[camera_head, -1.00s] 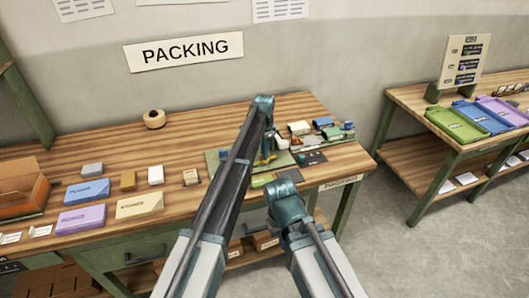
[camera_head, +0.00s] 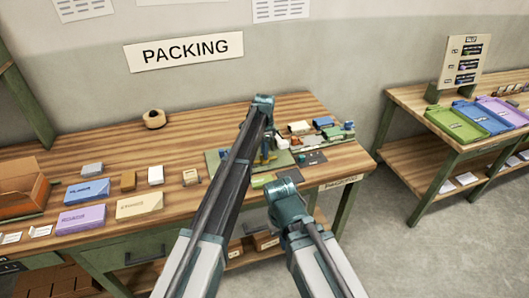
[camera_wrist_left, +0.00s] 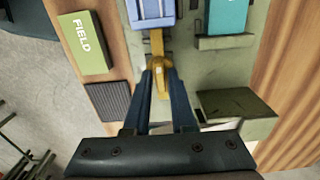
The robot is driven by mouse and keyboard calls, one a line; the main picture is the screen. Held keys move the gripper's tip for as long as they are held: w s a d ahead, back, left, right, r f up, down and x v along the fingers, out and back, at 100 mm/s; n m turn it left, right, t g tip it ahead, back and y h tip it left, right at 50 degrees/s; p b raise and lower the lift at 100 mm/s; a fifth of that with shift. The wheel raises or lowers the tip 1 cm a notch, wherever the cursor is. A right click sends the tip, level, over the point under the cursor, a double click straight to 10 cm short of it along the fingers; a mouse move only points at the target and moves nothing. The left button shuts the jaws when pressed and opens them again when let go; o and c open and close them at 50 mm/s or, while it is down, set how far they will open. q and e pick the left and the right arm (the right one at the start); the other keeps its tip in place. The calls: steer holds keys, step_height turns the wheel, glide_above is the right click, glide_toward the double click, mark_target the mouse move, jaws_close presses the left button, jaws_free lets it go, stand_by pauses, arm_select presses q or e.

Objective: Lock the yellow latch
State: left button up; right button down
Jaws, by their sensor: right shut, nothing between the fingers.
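The yellow latch (camera_wrist_left: 157,45) shows in the left wrist view as a narrow bar with a rounded lower end, running up toward a blue-lavender block (camera_wrist_left: 152,12). My left gripper (camera_wrist_left: 161,75) has its two dark blue fingers close on either side of the latch's lower end, with yellow filling the gap between the tips. In the head view my left gripper (camera_head: 265,160) points down at the green board (camera_head: 215,158) on the packing table; my arm hides part of the board. My right gripper (camera_head: 288,186) is shut and empty, in front of the table edge.
A green box marked FIELD (camera_wrist_left: 84,42), a dark ridged pad (camera_wrist_left: 108,100), a teal block (camera_wrist_left: 227,16) and a dark green block (camera_wrist_left: 236,112) lie around the latch. Boxes (camera_head: 86,190) and a tape roll (camera_head: 154,119) stand on the table's left part. Bare wood lies behind them.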

arm_select(q)
steer(key=shift+o, duration=1.3)
step_height(320, 180, up, 14)
steer(key=p, duration=1.3)
steer(key=shift+p, duration=0.4)
steer(key=shift+f, duration=0.1)
